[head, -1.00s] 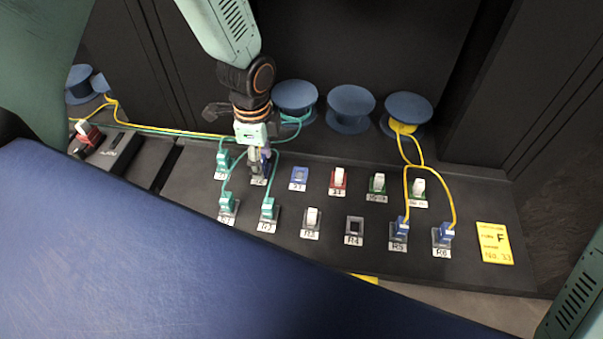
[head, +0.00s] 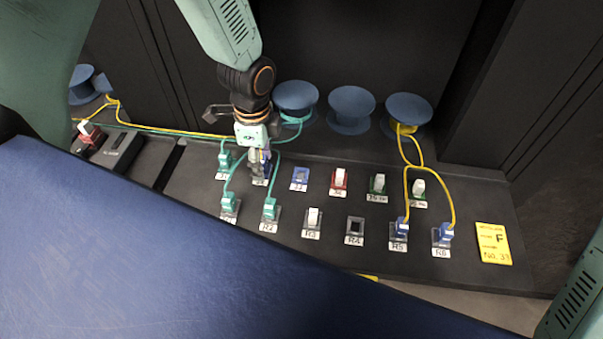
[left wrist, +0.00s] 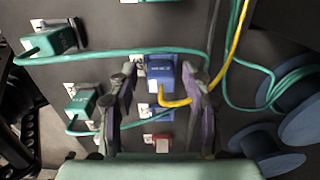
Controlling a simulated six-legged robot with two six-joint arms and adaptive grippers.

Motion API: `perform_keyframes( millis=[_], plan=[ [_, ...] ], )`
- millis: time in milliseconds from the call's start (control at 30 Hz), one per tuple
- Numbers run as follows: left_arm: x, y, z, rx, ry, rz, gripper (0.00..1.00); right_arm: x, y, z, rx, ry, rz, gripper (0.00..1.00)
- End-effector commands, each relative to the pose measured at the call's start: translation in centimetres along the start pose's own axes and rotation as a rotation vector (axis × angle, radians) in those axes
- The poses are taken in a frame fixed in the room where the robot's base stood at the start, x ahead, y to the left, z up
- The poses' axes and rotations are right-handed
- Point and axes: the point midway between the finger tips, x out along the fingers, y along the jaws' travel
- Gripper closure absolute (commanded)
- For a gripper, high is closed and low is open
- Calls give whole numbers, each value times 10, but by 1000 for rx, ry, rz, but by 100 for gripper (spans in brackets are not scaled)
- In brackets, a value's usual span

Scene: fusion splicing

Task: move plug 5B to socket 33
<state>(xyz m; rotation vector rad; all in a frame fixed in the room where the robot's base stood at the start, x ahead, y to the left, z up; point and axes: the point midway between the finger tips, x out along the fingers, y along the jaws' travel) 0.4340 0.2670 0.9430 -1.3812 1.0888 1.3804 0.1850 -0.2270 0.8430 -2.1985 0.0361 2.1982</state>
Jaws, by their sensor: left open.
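My left gripper (head: 262,168) is down at the second socket of the back row in the head view. It is open. In the left wrist view its fingers (left wrist: 162,80) stand on either side of a blue plug (left wrist: 160,72) with a yellow cable, and I cannot tell whether they touch it. The lettering on this plug is too small to read. In the head view the gripper largely hides it. To its right is an empty blue socket (head: 300,175), which also shows in the left wrist view (left wrist: 158,113); its label is hard to read. My right gripper is out of view.
Teal plugs (head: 268,208) stand close to my left gripper, with teal cables around it. White pieces fill a red socket (head: 339,178) and green ones. R4 (head: 354,228) is empty; R5 (head: 399,230) and R6 hold blue plugs. Blue spools (head: 351,105) stand behind.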

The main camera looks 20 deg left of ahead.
Motion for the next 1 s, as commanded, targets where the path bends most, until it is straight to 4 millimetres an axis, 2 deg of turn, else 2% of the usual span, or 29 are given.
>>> perform_keyframes(
  millis=[433,1000],
  plan=[
    [0,-3,0,0,0,0,52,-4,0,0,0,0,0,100],
    [0,-3,0,0,0,-1,100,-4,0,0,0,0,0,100]
  ],
)
